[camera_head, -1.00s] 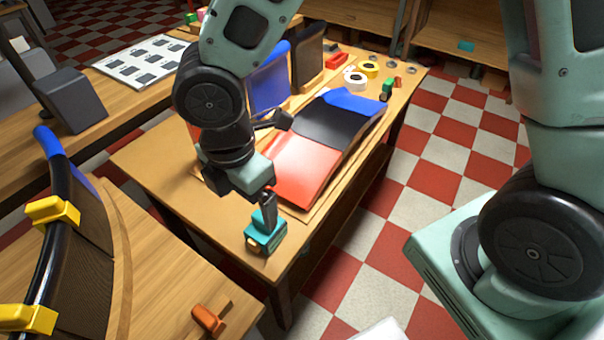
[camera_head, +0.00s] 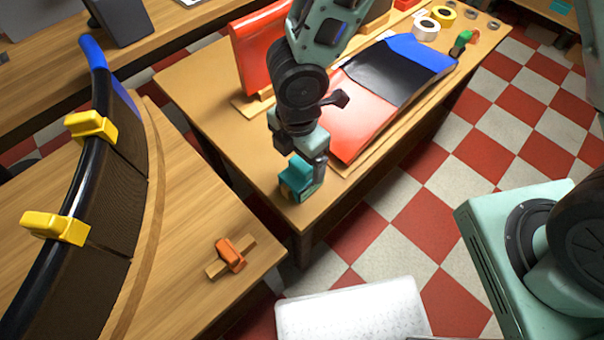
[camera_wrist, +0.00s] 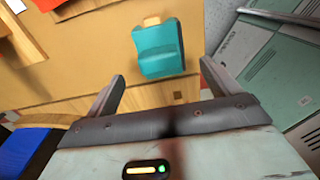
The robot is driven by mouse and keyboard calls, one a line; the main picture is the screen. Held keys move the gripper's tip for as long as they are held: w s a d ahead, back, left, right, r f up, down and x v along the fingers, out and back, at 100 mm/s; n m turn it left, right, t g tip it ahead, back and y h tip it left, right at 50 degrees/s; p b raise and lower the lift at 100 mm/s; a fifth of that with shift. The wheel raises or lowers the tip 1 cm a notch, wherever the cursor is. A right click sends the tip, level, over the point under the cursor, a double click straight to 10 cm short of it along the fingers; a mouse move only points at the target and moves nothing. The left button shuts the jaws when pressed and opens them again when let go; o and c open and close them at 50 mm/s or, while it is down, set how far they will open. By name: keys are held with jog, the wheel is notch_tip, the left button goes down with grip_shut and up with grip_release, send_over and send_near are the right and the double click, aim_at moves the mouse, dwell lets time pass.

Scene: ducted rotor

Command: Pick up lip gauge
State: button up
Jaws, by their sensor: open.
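A small teal block with a pale tan end, which I take to be the lip gauge (camera_head: 297,184), lies near the front corner of the wooden table. No label shows on it. In the wrist view the teal block (camera_wrist: 158,48) lies on the tabletop, ahead of and between the fingers. My gripper (camera_head: 312,163) is just above and beside it in the head view. In the wrist view my gripper (camera_wrist: 162,70) is open, its two fingers apart with nothing held. My gripper partly hides the block in the head view.
A red, black and blue curved panel (camera_head: 385,85) lies on the table behind my gripper. A red upright piece (camera_head: 262,50) stands left of my arm. An orange clamp-like piece (camera_head: 230,255) lies on the left bench (camera_head: 190,290). Tape rolls (camera_head: 426,30) sit at the far end.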

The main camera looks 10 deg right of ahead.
aim_at(302, 165)
jog(key=shift+d+f+b, duration=0.15)
jog(key=shift+f+b, duration=0.05)
jog(key=shift+f, duration=1.15)
jog(key=shift+d+f+b, duration=0.15)
jog(key=shift+f, duration=1.2)
jog(key=c, duration=1.1)
